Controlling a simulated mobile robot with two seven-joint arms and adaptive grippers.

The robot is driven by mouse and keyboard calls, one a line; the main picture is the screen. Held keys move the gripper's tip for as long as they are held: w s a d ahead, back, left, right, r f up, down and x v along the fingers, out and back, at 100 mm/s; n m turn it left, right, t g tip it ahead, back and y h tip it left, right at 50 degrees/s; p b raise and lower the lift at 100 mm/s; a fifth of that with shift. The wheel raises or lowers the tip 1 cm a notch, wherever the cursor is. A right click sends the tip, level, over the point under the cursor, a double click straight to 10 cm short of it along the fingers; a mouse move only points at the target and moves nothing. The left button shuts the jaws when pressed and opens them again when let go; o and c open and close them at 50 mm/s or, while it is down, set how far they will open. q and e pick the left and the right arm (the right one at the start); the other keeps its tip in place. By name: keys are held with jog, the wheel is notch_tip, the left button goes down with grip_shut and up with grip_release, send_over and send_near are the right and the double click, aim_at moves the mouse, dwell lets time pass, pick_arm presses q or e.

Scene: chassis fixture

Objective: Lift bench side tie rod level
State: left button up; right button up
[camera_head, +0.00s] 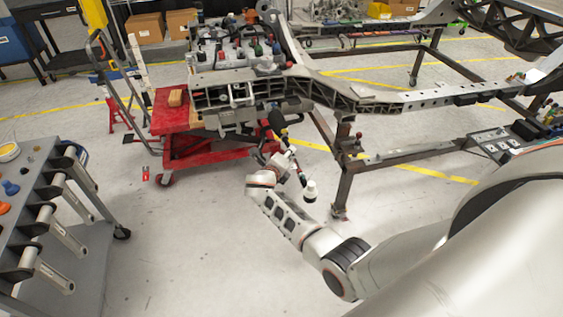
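One of my arms comes in from the lower right and reaches to the front of the metal chassis frame (345,98). Its wrist end (275,165) is beneath the frame's near front corner. A dark, slim rod-like part (277,122) slants down from the frame just above the wrist; I cannot tell whether it is the tie rod. The fingers are too small and cluttered to make out, so I cannot tell whether they are open or touch this part. My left gripper is not in view.
A red lift cart (185,150) stands under the chassis front. A grey cart (85,262) with several silver cylindrical parts is at the left. A frame leg (343,185) stands right of my wrist. The floor (185,235) between cart and arm is clear.

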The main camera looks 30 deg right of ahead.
jog(key=v, duration=0.7)
jog(key=shift+r, duration=0.1)
dwell(0.4)
